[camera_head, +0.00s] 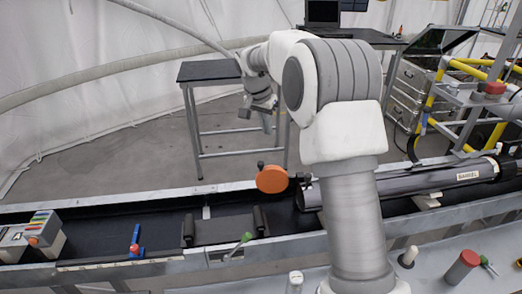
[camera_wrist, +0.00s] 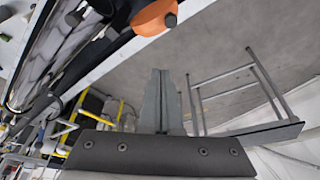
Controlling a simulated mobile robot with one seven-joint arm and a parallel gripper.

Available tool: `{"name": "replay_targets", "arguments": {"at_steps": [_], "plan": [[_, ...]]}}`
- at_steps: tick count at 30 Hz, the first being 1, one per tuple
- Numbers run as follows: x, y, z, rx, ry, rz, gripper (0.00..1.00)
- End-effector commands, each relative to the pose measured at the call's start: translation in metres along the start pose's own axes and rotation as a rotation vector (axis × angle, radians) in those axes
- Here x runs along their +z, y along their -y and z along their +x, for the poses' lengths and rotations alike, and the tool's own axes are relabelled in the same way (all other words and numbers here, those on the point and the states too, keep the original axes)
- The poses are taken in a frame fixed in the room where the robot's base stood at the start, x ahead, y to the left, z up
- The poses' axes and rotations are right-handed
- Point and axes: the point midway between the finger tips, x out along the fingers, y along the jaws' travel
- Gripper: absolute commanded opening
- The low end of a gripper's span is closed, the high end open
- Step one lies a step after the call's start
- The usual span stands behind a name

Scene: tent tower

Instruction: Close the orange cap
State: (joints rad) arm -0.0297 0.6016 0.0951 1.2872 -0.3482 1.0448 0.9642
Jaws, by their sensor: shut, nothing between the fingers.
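The orange cap (camera_head: 271,179) is a round disc with dark fittings beside it, near the left end of the long dark barrel (camera_head: 415,182). It stands apart from the barrel's visible end, swung out to the left. In the wrist view the cap (camera_wrist: 152,16) is at the top edge, partly cut off, with the shiny barrel (camera_wrist: 60,40) to its left. My gripper (camera_head: 267,126) is above the cap in the head view, clear of it. Its fingers (camera_wrist: 163,75) are together and empty in the wrist view, below the cap.
The barrel lies in a long grey-edged trough (camera_head: 120,204). A dark cradle (camera_head: 225,229), a green-knobbed lever (camera_head: 246,238) and a blue stand with a red ball (camera_head: 134,240) are at its left. A dark table (camera_head: 210,70) stands behind, with open floor between.

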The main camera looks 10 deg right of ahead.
Motion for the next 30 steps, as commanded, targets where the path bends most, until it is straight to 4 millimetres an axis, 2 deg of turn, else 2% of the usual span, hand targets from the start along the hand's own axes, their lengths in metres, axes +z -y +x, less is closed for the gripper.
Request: {"name": "replay_targets", "arguments": {"at_steps": [4, 11, 23, 30], "plan": [[-0.004, 0.010, 0.018, 0.012, 0.003, 0.034, 0.00], [-0.006, 0.011, 0.039, 0.017, 0.003, 0.044, 0.00], [-0.005, 0.009, 0.122, 0.017, 0.006, 0.044, 0.00], [0.021, 0.012, 0.111, 0.014, 0.002, 0.041, 0.00]]}}
